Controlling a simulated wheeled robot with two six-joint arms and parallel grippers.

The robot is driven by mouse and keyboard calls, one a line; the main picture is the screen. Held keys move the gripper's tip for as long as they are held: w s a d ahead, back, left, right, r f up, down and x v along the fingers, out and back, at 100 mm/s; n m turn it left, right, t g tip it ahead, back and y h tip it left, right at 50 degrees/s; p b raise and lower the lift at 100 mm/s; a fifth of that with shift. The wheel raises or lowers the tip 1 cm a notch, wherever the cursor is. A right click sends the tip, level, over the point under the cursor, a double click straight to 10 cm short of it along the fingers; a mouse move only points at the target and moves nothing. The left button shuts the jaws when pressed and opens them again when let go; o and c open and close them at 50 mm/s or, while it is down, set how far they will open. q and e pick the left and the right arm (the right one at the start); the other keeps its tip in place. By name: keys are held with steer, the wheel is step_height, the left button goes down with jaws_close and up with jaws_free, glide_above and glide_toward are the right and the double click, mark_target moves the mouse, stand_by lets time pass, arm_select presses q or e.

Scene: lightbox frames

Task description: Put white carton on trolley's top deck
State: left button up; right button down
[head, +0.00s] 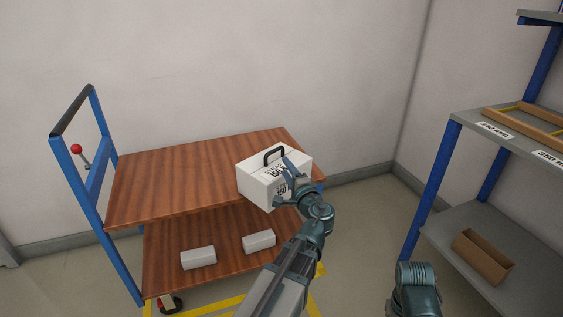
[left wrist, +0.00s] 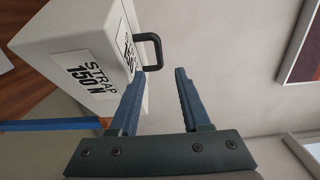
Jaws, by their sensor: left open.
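The white carton (head: 255,185) has a black handle (head: 273,154) and printed labels. It sits at the right end of the top deck (head: 165,185) of the blue-framed trolley, and its near lower corner reaches past the deck's front edge in the head view. My left gripper (head: 285,182) is at the carton's right front side. In the left wrist view the gripper (left wrist: 161,74) is open, with the black handle (left wrist: 152,50) just beyond and between its fingertips, and the carton (left wrist: 70,50) at left. Whether the fingers touch the carton is unclear. My right gripper is not visible.
Two pale blocks (head: 198,258) lie on the trolley's lower deck. The top deck is clear left of the carton. A blue-posted shelf rack (head: 437,188) stands at right, with a brown box (head: 483,257) and wooden frame (head: 530,128). A wall closes the back.

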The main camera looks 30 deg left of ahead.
arm_select(q)
steer(key=shift+v, duration=1.15)
steer(key=shift+f, duration=0.1)
